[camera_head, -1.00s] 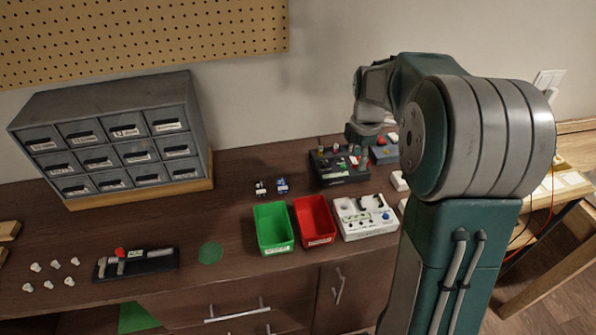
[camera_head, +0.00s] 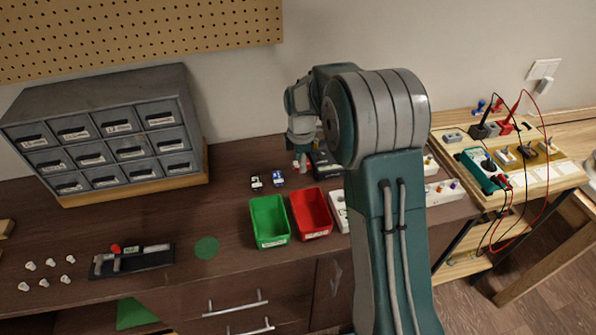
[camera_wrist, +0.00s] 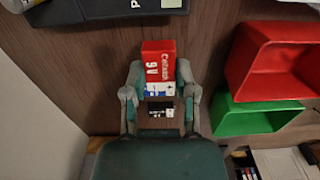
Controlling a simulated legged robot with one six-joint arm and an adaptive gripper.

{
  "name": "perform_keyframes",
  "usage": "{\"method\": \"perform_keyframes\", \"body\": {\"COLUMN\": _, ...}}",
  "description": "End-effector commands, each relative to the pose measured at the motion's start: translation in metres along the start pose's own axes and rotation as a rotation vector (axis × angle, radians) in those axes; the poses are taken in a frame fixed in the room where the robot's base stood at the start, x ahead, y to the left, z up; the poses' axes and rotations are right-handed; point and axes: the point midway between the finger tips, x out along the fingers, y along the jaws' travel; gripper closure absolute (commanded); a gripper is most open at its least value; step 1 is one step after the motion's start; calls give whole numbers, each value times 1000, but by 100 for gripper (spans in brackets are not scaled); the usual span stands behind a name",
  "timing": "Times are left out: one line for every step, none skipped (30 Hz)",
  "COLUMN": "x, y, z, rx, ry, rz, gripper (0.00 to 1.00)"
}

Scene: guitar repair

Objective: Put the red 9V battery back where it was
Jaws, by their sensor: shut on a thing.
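The red 9V battery (camera_wrist: 158,62) is between the two fingers of my gripper (camera_wrist: 160,78), which is shut on it, in the wrist view. In the head view my gripper (camera_head: 300,164) points down over the back of the bench, just right of two other batteries. A blue battery (camera_head: 278,179) and a black battery (camera_head: 257,182) lie side by side on the bench. In the wrist view the blue battery (camera_wrist: 160,89) is partly hidden behind the red one, and the black battery (camera_wrist: 161,109) lies beyond it. I cannot tell whether the red battery touches the bench.
A green bin (camera_head: 269,228) and a red bin (camera_head: 303,208) stand in front. A dark pedal (camera_head: 322,167) is just right of my gripper, partly hidden by my arm. A drawer cabinet (camera_head: 105,138) stands at left. Bench space left of the batteries is clear.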

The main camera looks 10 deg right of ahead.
Motion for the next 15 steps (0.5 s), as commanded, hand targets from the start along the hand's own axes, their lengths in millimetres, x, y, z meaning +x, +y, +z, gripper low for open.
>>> {"method": "perform_keyframes", "body": {"x": 3, "y": 1, "z": -2, "rx": 0, "ry": 0, "rz": -1, "gripper": 100}}
{"method": "perform_keyframes", "body": {"x": 5, "y": 2, "z": -3, "rx": 0, "ry": 0, "rz": -1, "gripper": 100}}
{"method": "perform_keyframes", "body": {"x": 8, "y": 3, "z": -6, "rx": 0, "ry": 0, "rz": -1, "gripper": 100}}
{"method": "perform_keyframes", "body": {"x": 12, "y": 4, "z": -8, "rx": -1, "ry": 0, "rz": -2, "gripper": 100}}
{"method": "perform_keyframes", "body": {"x": 17, "y": 4, "z": -8, "rx": 1, "ry": 0, "rz": -4, "gripper": 100}}
{"method": "perform_keyframes", "body": {"x": 24, "y": 4, "z": -8, "rx": 1, "ry": 0, "rz": -4, "gripper": 100}}
{"method": "perform_keyframes", "body": {"x": 29, "y": 4, "z": -7, "rx": 1, "ry": 0, "rz": -4, "gripper": 100}}
{"method": "perform_keyframes", "body": {"x": 33, "y": 4, "z": -7, "rx": 1, "ry": 0, "rz": -4, "gripper": 100}}
{"method": "perform_keyframes", "body": {"x": 38, "y": 4, "z": -7, "rx": 1, "ry": 0, "rz": -3, "gripper": 100}}
{"method": "perform_keyframes", "body": {"x": 40, "y": 4, "z": -7, "rx": 1, "ry": 0, "rz": -2, "gripper": 100}}
{"method": "perform_keyframes", "body": {"x": 41, "y": 4, "z": -7, "rx": 1, "ry": 0, "rz": -2, "gripper": 100}}
{"method": "perform_keyframes", "body": {"x": 41, "y": 4, "z": -7, "rx": 1, "ry": 0, "rz": -1, "gripper": 100}}
{"method": "perform_keyframes", "body": {"x": 41, "y": 4, "z": -7, "rx": 1, "ry": 0, "rz": -1, "gripper": 100}}
{"method": "perform_keyframes", "body": {"x": 41, "y": 4, "z": -7, "rx": 1, "ry": 0, "rz": -1, "gripper": 100}}
{"method": "perform_keyframes", "body": {"x": 41, "y": 4, "z": -7, "rx": 1, "ry": 0, "rz": -1, "gripper": 100}}
